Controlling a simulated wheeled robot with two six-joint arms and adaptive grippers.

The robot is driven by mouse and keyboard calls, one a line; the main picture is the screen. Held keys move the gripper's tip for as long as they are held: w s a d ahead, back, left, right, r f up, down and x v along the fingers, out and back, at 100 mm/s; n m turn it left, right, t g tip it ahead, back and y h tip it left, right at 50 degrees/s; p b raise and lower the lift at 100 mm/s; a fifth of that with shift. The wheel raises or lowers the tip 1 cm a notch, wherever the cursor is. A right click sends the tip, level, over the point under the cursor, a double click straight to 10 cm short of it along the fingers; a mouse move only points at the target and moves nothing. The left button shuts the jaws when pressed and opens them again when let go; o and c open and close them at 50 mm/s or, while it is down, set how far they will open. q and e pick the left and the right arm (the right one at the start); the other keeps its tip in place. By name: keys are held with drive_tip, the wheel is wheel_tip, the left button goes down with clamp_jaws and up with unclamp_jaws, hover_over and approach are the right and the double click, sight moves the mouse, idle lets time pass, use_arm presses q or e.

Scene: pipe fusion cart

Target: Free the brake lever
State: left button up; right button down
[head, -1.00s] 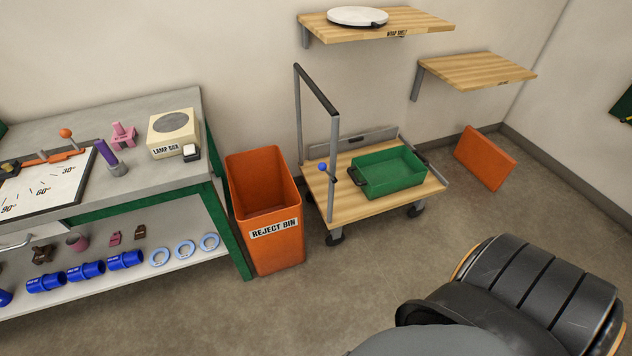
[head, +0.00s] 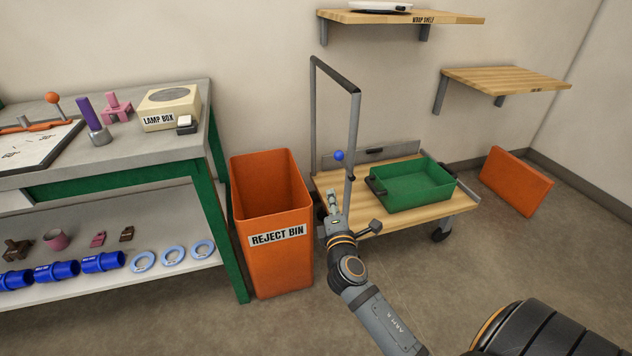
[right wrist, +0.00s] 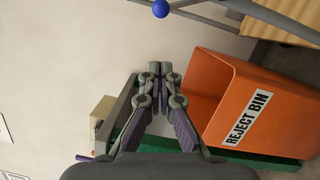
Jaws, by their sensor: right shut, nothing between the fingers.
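The brake lever's blue knob (head: 338,156) sits beside the upright handle post of the cart (head: 400,215). The knob also shows at the top edge of the right wrist view (right wrist: 160,8), with a thin grey rod near it. My right gripper (head: 332,196) is shut and empty, just below the knob in the head view and apart from it. In the right wrist view the closed fingers (right wrist: 160,72) point toward the wall, with the knob beyond their tips. My left gripper is not in view. The lever's lower part is hard to make out.
A green tray (head: 415,187) lies on the cart's wooden deck. The orange reject bin (head: 270,215) stands close to the cart's left. A workbench (head: 180,148) is further left. Two wooden shelves (head: 505,80) hang above. An orange panel (head: 515,181) leans at the wall.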

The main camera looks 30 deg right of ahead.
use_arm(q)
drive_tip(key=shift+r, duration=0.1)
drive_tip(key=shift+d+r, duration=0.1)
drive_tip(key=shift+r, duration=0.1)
use_arm(e)
drive_tip(key=s+d+x, duration=0.1)
drive_tip(key=d+x, duration=0.1)
drive_tip(key=x, duration=1.1)
drive_tip(key=shift+d+r, duration=0.25)
drive_tip(key=shift+r, duration=0.05)
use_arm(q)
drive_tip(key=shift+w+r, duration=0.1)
use_arm(e)
drive_tip(key=shift+s+r, duration=0.15)
drive_tip(key=shift+s, duration=0.05)
